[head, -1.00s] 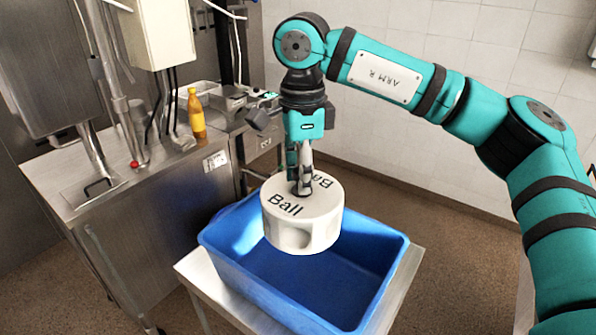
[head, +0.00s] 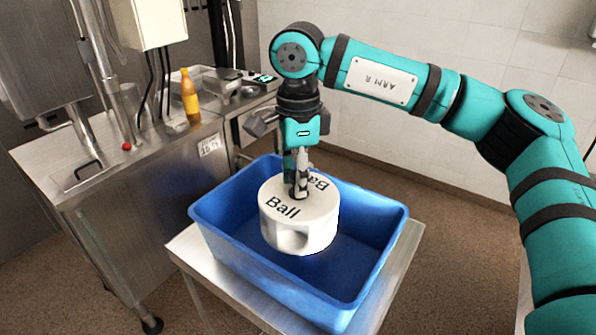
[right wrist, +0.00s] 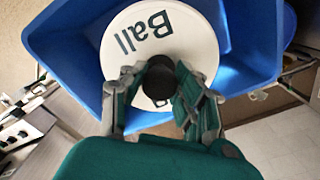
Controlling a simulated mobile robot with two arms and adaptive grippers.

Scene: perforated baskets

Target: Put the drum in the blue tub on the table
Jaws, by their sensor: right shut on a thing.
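The drum (head: 298,228) is a white round body with "Ball" printed on its top and a dark knob at its centre. My right gripper (head: 299,190) is shut on the knob and holds the drum upright. In the right wrist view the fingers (right wrist: 160,82) close around the dark knob of the drum (right wrist: 190,42). The blue tub (head: 372,262) stands on a small metal table (head: 240,306). The drum is over the tub's opening, toward its left half; I cannot tell how far its underside is above the tub floor. My left gripper is not in view.
A steel counter (head: 110,190) stands at the left with a yellow-orange bottle (head: 189,97) and metal pans on it. A white tiled wall (head: 420,125) is behind the tub. The right part of the tub is empty.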

